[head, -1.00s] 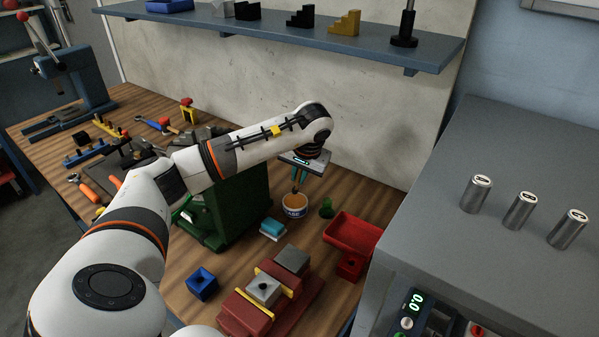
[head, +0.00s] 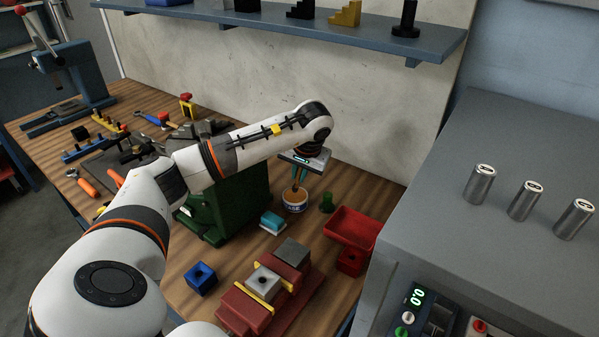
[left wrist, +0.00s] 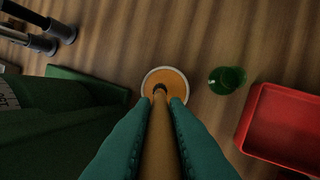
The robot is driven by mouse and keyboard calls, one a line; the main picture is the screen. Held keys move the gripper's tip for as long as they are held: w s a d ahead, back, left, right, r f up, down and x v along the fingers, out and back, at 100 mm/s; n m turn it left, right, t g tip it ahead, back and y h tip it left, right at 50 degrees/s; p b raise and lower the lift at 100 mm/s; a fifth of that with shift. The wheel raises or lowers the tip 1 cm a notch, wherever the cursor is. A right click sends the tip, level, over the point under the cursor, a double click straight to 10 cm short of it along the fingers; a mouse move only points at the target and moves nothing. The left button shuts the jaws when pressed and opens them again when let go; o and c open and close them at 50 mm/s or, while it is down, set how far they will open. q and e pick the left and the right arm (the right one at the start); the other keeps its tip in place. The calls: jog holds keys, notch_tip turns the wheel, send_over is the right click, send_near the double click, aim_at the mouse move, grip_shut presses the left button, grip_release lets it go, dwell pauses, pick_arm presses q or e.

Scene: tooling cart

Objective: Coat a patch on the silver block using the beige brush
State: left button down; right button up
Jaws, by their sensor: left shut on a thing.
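My left gripper (head: 299,174) is over the small tub (head: 294,208) of orange-brown paste on the bench. It is shut on the beige brush (left wrist: 160,140), whose handle runs between the teal fingers in the left wrist view. The brush's far end is at the paste (left wrist: 165,79), inside the tub's rim. How deep it sits I cannot tell. The silver block (head: 263,281), with a hole in its top, sits between yellow jaw plates in a red vise (head: 246,309), nearer the front. My right gripper is not in view.
A green machine (head: 238,205) stands left of the tub. A small green object (head: 326,203) and a red tray (head: 350,228) are to its right. A grey cabinet (head: 480,140) bounds the right.

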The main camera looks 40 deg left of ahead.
pick_arm(q)
jog(key=shift+f+b, duration=0.4)
jog(key=shift+f, duration=0.3)
dwell(0.5)
jog(key=shift+f, duration=0.1)
dwell(0.9)
jog(key=shift+r+p, duration=1.05)
jog(key=shift+r, duration=0.1)
jog(key=shift+r+p, duration=1.9)
jog(key=shift+r, duration=0.55)
jog(key=shift+s+f, duration=0.1)
jog(key=shift+f, duration=0.05)
